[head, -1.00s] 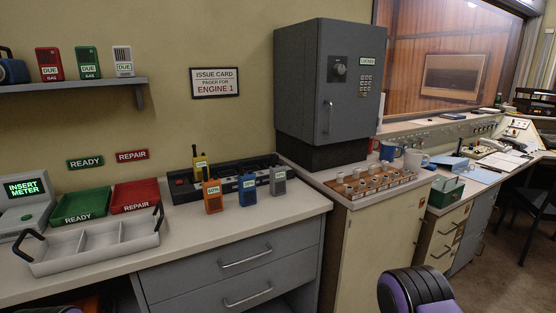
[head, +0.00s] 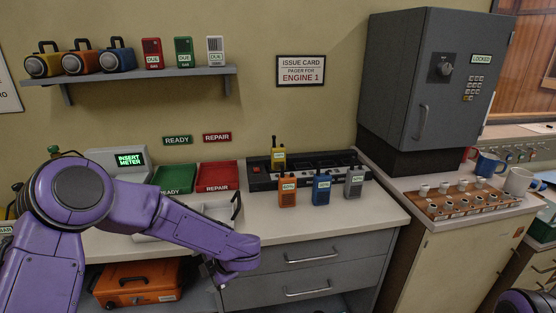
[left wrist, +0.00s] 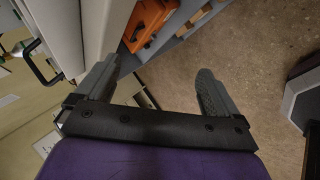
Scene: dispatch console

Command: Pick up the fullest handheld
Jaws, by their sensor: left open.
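Several handheld radios stand at the charger on the counter. A yellow handheld (head: 278,154) is upright in the dark charger (head: 262,180). An orange handheld (head: 287,192), a blue handheld (head: 322,188) and a grey handheld (head: 354,183) stand in front of it. Each has a small label, too small to read surely. My left arm reaches across the counter's left part, left of the handhelds. In the left wrist view my left gripper (left wrist: 155,85) is open and empty, its fingers over the floor beside the counter. My right gripper is out of view.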

